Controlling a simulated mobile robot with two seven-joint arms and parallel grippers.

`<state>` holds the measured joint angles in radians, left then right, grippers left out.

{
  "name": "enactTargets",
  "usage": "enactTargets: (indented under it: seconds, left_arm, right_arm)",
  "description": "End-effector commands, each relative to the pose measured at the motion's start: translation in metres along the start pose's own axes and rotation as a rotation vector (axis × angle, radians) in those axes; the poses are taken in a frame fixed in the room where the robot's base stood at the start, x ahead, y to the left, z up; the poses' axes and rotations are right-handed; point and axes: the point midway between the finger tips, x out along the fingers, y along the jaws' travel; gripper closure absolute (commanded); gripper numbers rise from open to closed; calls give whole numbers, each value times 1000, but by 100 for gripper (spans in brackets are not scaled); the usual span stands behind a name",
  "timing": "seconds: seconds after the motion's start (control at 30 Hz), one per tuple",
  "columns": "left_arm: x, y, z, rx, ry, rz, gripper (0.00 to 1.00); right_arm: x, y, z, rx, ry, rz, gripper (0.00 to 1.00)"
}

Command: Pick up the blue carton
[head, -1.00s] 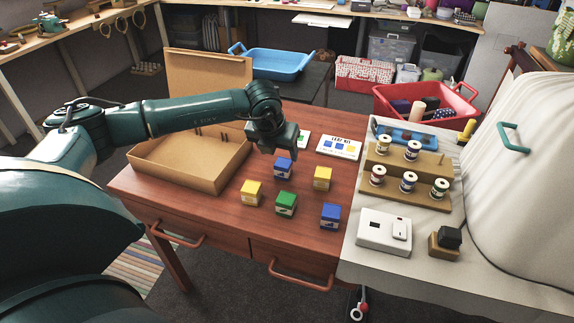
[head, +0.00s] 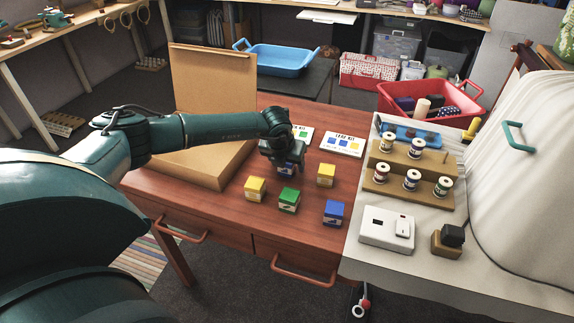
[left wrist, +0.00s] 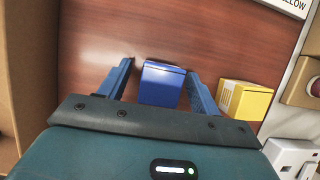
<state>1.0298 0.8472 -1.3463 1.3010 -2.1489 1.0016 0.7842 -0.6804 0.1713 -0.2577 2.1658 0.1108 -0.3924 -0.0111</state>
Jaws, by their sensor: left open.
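A blue carton (head: 285,171) stands on the brown table in the head view, partly hidden under my left gripper (head: 284,160). In the left wrist view the same blue carton (left wrist: 162,84) sits between the two spread fingers of my left gripper (left wrist: 160,85). The fingers are open, one on each side of it; whether they touch it I cannot tell. A second blue carton (head: 333,212) stands at the table's front right. My right gripper does not show.
Yellow cartons (head: 255,189) (head: 326,175) and a green carton (head: 289,199) stand close by. An open cardboard box (head: 190,165) is to the left. Instruction cards (head: 342,146) lie behind. A spool rack (head: 410,180) and a white device (head: 387,231) are to the right.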

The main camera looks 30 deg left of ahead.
Motion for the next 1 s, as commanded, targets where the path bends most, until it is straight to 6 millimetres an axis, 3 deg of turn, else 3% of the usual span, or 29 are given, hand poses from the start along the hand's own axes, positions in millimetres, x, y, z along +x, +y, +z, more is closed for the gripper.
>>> enactTargets:
  seconds: [0.63,0.87,1.0]
  left_arm:
    - [0,0,0,0,0,0,85]
    - [-2,0,1,-1,-1,0,85]
    - [-16,0,8,-1,-4,-1,85]
  right_arm:
    - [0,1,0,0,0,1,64]
    - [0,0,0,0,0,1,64]
    - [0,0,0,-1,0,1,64]
